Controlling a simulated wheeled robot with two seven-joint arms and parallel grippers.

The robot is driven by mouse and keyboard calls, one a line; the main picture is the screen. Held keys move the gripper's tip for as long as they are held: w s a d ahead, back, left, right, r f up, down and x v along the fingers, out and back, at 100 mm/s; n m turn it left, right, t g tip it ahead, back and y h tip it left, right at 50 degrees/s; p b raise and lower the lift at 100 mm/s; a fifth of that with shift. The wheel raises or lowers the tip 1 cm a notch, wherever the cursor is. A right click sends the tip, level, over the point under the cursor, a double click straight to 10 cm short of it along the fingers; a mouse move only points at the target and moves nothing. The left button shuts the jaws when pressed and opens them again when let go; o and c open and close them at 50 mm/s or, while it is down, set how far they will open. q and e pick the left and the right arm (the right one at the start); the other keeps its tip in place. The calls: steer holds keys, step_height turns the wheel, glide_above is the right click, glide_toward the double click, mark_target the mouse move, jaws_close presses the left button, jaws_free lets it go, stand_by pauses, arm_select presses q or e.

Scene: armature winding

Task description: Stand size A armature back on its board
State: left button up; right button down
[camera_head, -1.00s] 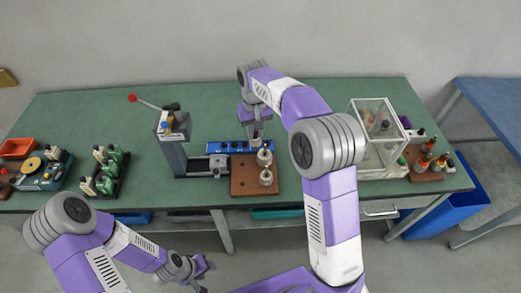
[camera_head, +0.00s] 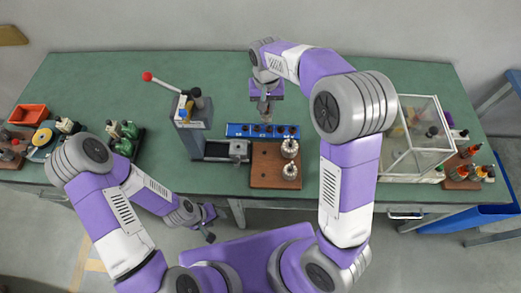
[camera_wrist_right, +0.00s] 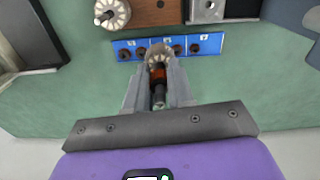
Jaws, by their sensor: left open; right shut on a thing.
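My right gripper (camera_head: 266,108) is over the back of the bench, just behind the blue board (camera_head: 240,130). In the right wrist view it is shut on an armature (camera_wrist_right: 158,76), with a copper-brown part and a pale slotted core between the fingers. The blue board also shows in that view (camera_wrist_right: 125,43), with several dark round sockets or pegs and small labels. The armature's core overlaps the board in the picture; I cannot tell whether it touches. My left gripper (camera_head: 207,222) is open and empty in front of the bench's front edge.
A brown wooden board (camera_head: 265,165) with two pale armatures (camera_head: 289,148) lies in front of the blue board. A lever press (camera_head: 190,125) stands to the left. A clear box (camera_head: 415,140) stands right. The bench behind the blue board is clear.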

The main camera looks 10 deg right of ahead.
steer(key=s+a+f+m+b, duration=0.3)
steer(key=s+a+f+b, duration=0.1)
steer(key=s+f, duration=0.6)
steer(key=s, duration=0.3)
steer(key=shift+f+m, duration=0.35)
steer(key=shift+m, duration=0.05)
steer(key=shift+f, duration=0.15)
steer(key=shift+f+b, duration=0.35)
steer(key=shift+f+b, duration=0.7)
steer(key=shift+f, duration=0.25)
steer(key=c, duration=0.9)
jaws_free()
